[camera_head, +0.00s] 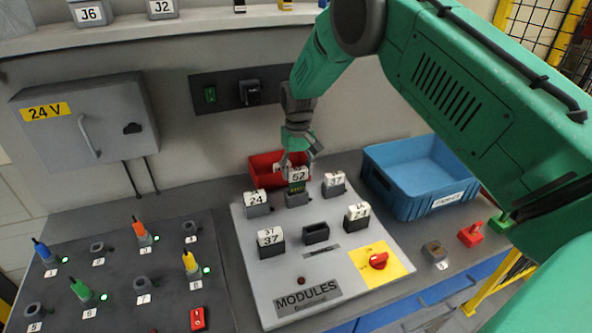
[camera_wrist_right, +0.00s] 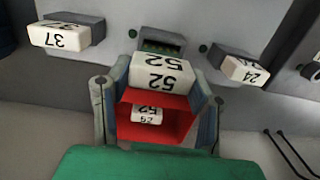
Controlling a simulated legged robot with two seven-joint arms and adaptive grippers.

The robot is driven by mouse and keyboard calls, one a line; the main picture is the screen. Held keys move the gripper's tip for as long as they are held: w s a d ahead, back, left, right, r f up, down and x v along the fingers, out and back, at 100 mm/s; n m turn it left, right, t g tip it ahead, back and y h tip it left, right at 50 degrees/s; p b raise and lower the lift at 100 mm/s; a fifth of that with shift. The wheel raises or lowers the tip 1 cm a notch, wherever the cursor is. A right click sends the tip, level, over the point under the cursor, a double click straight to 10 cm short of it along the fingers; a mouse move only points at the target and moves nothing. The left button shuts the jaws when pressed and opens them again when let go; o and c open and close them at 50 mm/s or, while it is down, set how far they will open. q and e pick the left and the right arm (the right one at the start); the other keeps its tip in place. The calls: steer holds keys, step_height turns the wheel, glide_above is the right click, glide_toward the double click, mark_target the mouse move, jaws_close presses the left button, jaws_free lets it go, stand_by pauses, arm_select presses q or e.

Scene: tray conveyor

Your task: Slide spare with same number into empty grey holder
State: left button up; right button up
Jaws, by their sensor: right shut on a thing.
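My right gripper (camera_head: 297,162) is shut on a white-topped spare numbered 52 (camera_head: 297,175). In the right wrist view the spare (camera_wrist_right: 160,77) sits between the two fingers. The spare is above a grey holder (camera_head: 297,199) in the back row of the module panel. A green part shows between its white top and the holder; I cannot tell how deep it sits. The holder also shows in the right wrist view (camera_wrist_right: 150,35). My left gripper is not in view.
Neighbouring modules are 24 (camera_head: 256,199) and 37 (camera_head: 334,181); in front stand 37 (camera_head: 270,240), a dark empty holder (camera_head: 315,233) and 24 (camera_head: 357,214). A red bin (camera_head: 262,164) holding another numbered piece is behind. A blue bin (camera_head: 400,200) stands right.

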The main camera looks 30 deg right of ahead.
steer(key=shift+d+f, duration=0.25)
steer(key=shift+d, duration=0.6)
steer(key=shift+a+r, duration=0.25)
steer(key=shift+a, duration=0.75)
steer(key=shift+d+f+p, duration=0.2)
steer(key=shift+p, duration=0.1)
steer(key=shift+a, duration=0.4)
steer(key=shift+a+f, duration=0.1)
steer(key=shift+f, duration=0.1)
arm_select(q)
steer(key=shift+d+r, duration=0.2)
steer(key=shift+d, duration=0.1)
arm_select(e)
steer(key=shift+r, duration=0.1)
steer(key=shift+d+r, duration=0.15)
steer(key=shift+d, duration=0.25)
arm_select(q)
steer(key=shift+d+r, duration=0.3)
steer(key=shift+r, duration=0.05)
